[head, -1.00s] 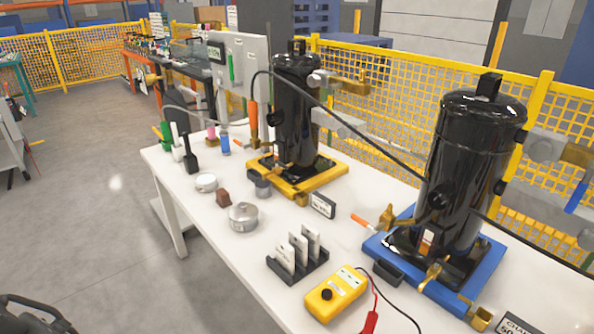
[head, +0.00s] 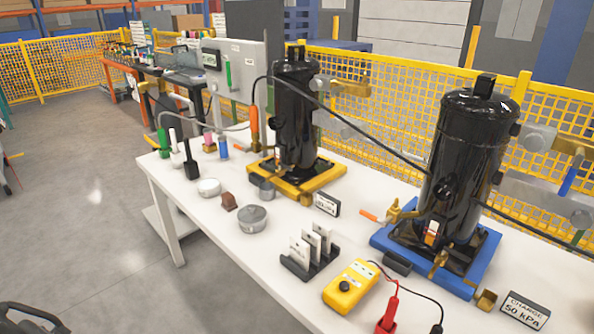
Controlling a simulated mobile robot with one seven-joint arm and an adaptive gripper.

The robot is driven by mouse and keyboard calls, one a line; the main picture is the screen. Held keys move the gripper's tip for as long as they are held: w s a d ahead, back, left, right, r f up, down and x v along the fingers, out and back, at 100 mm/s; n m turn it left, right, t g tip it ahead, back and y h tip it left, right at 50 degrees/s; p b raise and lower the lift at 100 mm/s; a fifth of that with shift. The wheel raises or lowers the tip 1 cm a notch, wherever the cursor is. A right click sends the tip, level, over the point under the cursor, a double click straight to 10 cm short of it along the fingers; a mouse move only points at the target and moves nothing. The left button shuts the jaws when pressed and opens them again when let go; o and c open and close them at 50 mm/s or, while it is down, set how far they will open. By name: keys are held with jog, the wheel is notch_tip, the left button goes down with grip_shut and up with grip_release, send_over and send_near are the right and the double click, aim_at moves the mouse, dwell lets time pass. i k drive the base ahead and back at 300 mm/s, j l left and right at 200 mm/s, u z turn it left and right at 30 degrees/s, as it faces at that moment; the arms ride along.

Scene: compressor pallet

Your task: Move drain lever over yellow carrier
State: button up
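The yellow carrier (head: 322,180) lies on the white bench and bears a black compressor tank (head: 295,110). A small orange-tipped lever (head: 239,149) sticks out low at the carrier's left side. An upright orange handle (head: 254,120) stands just behind it, beside the tank. A similar orange-tipped brass lever (head: 370,215) sits at the left of the blue carrier (head: 381,240), by a second black tank (head: 465,150). I cannot tell which of these is the drain lever. No gripper fingers show. Only a dark part, probably mine, shows in the bottom left corner.
The bench (head: 205,230) also holds a round metal tin (head: 253,218), a black rack of cards (head: 310,262), a yellow meter (head: 350,284) with leads, and several small bottles. A black hose (head: 375,137) spans between the tanks. Open floor (head: 85,220) lies left.

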aim_at(280, 165)
jog(key=i+j+u, duration=0.1)
jog(key=i+j, duration=0.15)
jog(key=i, duration=0.15)
jog(key=i+j, duration=0.25)
jog(key=i+j+u, duration=0.15)
jog(key=i, duration=0.35)
jog(key=j, duration=0.1)
